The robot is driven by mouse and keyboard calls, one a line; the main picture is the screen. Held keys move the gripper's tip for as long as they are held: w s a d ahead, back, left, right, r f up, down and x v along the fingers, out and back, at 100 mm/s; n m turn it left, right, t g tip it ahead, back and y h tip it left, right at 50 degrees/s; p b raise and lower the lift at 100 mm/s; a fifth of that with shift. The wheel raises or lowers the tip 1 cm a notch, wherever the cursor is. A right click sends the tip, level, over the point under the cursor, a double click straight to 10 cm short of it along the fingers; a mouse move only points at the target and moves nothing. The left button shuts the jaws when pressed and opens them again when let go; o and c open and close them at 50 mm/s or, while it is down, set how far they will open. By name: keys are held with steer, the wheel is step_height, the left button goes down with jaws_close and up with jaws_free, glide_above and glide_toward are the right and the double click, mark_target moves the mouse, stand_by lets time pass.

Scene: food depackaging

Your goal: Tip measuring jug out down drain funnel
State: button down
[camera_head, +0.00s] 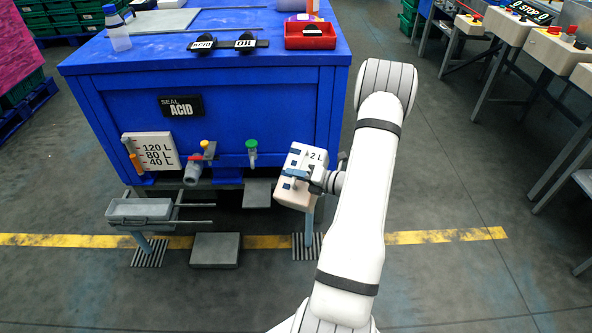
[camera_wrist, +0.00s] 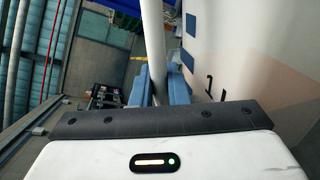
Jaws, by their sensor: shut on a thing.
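The measuring jug (camera_head: 293,193) is a pale box-shaped vessel with blue marks and a "2 L" label. It is slightly tilted in front of the blue tank's right side. My gripper (camera_head: 303,175) is shut on it, seemingly by its handle. In the wrist view the blue fingers (camera_wrist: 162,84) close around a white bar (camera_wrist: 153,40), with the jug's wall (camera_wrist: 225,40) to the right, pinkish lower down. A blue-grey pipe (camera_head: 309,228) stands on a floor grate below the jug. I cannot clearly make out a funnel top; the jug may hide it.
A grey tray (camera_head: 139,222) stands at left over another pipe. A grey block (camera_head: 215,250) lies on the floor.

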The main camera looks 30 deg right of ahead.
mark_target(304, 152)
steer(key=shift+w+d+r+m+p, duration=0.35)
steer(key=shift+d+m+p, duration=0.3)
steer(key=shift+p, duration=0.5)
steer(key=w+d+m+p, duration=0.1)
steer(key=d+m+p, duration=0.1)
steer(key=shift+w+r+g+y+p, duration=0.35)
steer(key=shift+r+g+y, duration=0.05)
steer(key=shift+w+d+r+m+y+p, duration=0.2)
steer(key=shift+w+d+m+p, duration=0.25)
steer(key=shift+d+m, duration=0.15)
steer(key=shift+w+d+r+m+y+p, duration=0.1)
steer(key=shift+w+d+m+y+p, duration=0.1)
steer(key=shift+w+d+m+p, duration=0.4)
steer(key=shift+s+d, duration=0.1)
steer(key=shift+s, duration=0.1)
stand_by(0.7)
